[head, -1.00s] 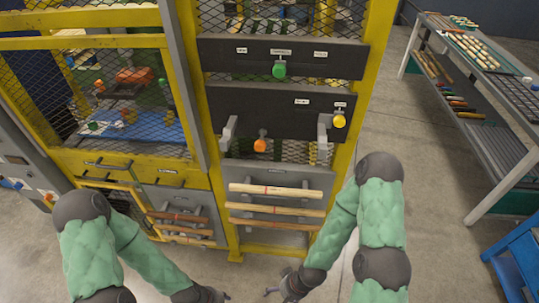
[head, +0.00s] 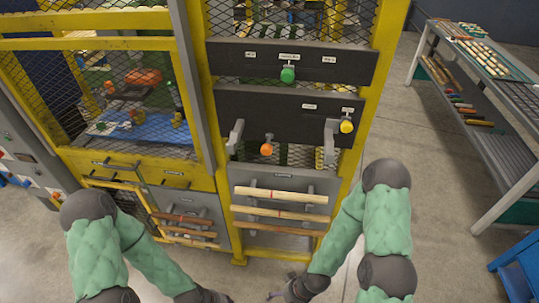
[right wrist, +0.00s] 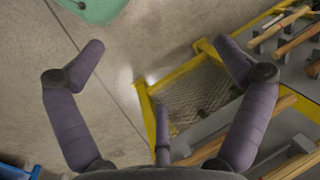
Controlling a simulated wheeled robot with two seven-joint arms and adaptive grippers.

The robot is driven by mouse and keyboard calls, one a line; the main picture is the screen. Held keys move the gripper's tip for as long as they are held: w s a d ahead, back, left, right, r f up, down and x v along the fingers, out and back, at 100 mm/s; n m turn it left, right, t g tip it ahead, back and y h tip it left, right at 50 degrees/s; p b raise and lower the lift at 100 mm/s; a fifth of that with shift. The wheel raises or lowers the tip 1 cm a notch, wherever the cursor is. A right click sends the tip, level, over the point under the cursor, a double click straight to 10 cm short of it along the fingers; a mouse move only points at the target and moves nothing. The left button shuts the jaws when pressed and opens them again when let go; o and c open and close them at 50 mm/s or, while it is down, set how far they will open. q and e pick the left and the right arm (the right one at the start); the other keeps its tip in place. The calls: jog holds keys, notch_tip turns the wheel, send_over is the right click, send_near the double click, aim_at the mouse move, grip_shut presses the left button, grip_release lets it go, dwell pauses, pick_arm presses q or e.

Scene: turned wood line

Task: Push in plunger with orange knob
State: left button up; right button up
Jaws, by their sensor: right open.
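The plunger with the orange knob (head: 267,149) sticks out of the lower dark panel (head: 285,108), between two grey brackets. A yellow knob (head: 346,126) sits at that panel's right end. A green knob (head: 288,74) sits on the upper dark panel (head: 290,62). My right gripper (head: 276,295) is low in front of the machine, below the wooden bars and well away from the orange knob. In the right wrist view its fingers (right wrist: 160,75) are spread and empty. My left gripper (head: 225,299) is low at the bottom edge, and its finger state is not clear.
Wooden bars (head: 280,213) lie on a grey rack below the orange knob. A yellow mesh cage (head: 90,80) stands at left. A work table (head: 480,60) with wooden pieces stands at right, with a blue object (head: 520,270) nearer. The floor (head: 430,220) between is clear.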

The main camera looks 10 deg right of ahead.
dwell(0.4)
jog(key=shift+w+r, duration=0.1)
jog(key=shift+w, duration=0.2)
jog(key=c, duration=0.7)
jog(key=w+r+t, duration=0.2)
jog(key=w, duration=0.2)
jog(key=w+r+t+h, duration=0.1)
jog(key=w+r, duration=0.1)
jog(key=w, duration=0.3)
jog(key=w+a+r+t+h, duration=0.1)
jog(key=w+r+t, duration=0.1)
jog(key=w+r, duration=0.1)
jog(key=shift+w+t, duration=0.3)
jog(key=shift+w, duration=0.45)
jog(key=shift+c, duration=0.8)
jog(key=m+t+h+b, duration=0.1)
jog(key=m+t+h, duration=0.3)
jog(key=t+h, duration=0.5)
send_near(266, 152)
jog(key=d+f+t+y, duration=0.1)
jog(key=f+t+y, duration=0.1)
jog(key=x, duration=0.3)
jog(key=b+x, duration=0.1)
jog(key=x, duration=0.3)
jog(key=b+x, duration=0.1)
jog(key=x, duration=0.2)
jog(key=shift+w+d+r, duration=0.1)
jog(key=shift+d+r, duration=0.25)
jog(key=shift+r, duration=0.05)
